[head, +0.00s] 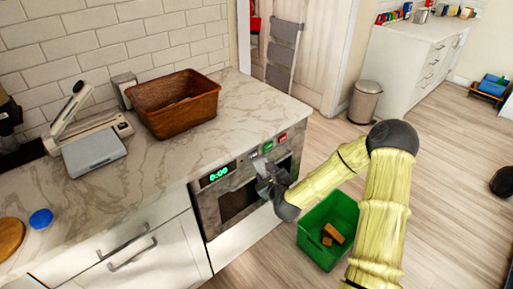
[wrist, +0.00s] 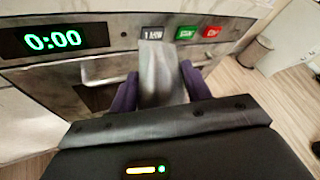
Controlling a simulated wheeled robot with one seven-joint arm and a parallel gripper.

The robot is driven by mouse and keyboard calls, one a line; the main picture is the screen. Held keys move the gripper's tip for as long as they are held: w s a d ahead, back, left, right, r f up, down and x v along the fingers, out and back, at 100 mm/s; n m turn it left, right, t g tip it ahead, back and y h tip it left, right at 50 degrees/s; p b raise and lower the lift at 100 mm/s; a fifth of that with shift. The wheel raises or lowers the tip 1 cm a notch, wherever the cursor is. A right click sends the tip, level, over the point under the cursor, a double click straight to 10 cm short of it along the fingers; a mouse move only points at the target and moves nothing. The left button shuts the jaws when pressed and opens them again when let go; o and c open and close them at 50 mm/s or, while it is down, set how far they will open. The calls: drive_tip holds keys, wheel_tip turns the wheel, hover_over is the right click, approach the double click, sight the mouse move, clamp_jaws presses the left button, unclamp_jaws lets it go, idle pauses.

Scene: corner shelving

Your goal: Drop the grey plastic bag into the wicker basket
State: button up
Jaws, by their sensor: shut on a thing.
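The wicker basket (head: 170,108) is brown and stands on the marble counter, against the tiled wall. My gripper (head: 268,180) is in front of the oven, lower than the basket and to its right. In the wrist view its purple fingers (wrist: 159,85) are shut on a grey, shiny, creased thing, which looks like the grey plastic bag (wrist: 162,75). The bag stands up between the fingers in front of the oven panel. In the head view the bag is small and hard to tell from the gripper. The basket is not in the wrist view.
The oven (head: 235,195) has a lit clock and coloured buttons. A green bin (head: 318,257) with brown blocks stands on the floor under my arm. A grey flat box (head: 94,153) and a white device lie left of the basket. The counter's front right is clear.

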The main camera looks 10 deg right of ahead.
drive_tip(key=s+d+f+h, duration=0.1)
drive_tip(key=f, duration=0.5)
drive_tip(key=s+d+f+m, duration=0.1)
drive_tip(key=s+d+f, duration=0.1)
drive_tip(key=f, duration=0.5)
drive_tip(key=shift+s+d+f+h, duration=0.15)
drive_tip(key=shift+s+d+h, duration=0.15)
drive_tip(key=shift+h, duration=0.1)
drive_tip(key=shift+w, duration=0.1)
drive_tip(key=shift+a, duration=0.2)
